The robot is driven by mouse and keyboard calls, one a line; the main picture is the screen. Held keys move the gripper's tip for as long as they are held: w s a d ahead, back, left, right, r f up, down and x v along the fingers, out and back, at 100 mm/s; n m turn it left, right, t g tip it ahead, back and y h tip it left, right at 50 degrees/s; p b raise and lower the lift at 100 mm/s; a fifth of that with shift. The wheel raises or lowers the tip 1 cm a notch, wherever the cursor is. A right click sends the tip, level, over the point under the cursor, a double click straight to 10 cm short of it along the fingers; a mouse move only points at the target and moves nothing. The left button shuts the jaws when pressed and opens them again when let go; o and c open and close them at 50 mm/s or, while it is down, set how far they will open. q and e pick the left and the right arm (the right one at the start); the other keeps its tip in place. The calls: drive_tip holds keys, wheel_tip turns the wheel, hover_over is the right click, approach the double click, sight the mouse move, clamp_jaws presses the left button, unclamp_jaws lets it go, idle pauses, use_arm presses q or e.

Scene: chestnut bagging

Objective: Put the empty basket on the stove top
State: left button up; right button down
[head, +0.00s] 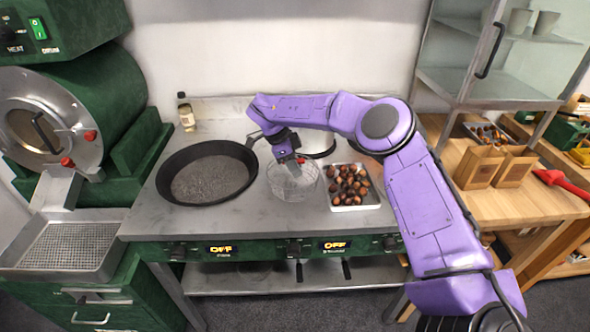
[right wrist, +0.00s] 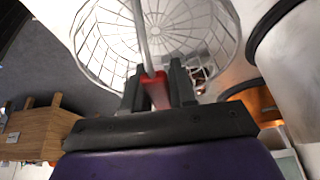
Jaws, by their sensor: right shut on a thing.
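The wire basket (head: 292,184) is at the middle of the stove top (head: 240,221), between the black pan and the chestnut tray. Its mesh looks empty, and it also shows in the right wrist view (right wrist: 108,38). I cannot tell whether its bottom touches the stove. My right gripper (head: 297,161) is above the basket, reaching in from the right. In the right wrist view the gripper (right wrist: 158,85) is shut on the basket's red handle grip (right wrist: 156,92). My left gripper is not in view.
A black pan (head: 248,190) is left of the basket. A metal tray of chestnuts (head: 358,206) stands close on its right. Bottles (head: 187,116) stand at the back left. A green roaster (head: 100,90) is at the left, and paper bags (head: 478,167) stand on the wooden table at right.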

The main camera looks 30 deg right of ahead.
drive_tip(key=shift+s+f, duration=0.1)
drive_tip(key=shift+f, duration=1.25)
drive_tip(key=c, duration=0.9)
unclamp_jaws()
drive_tip(key=v, duration=1.2)
drive_tip(key=shift+r, duration=0.15)
drive_tip(key=shift+d, duration=0.1)
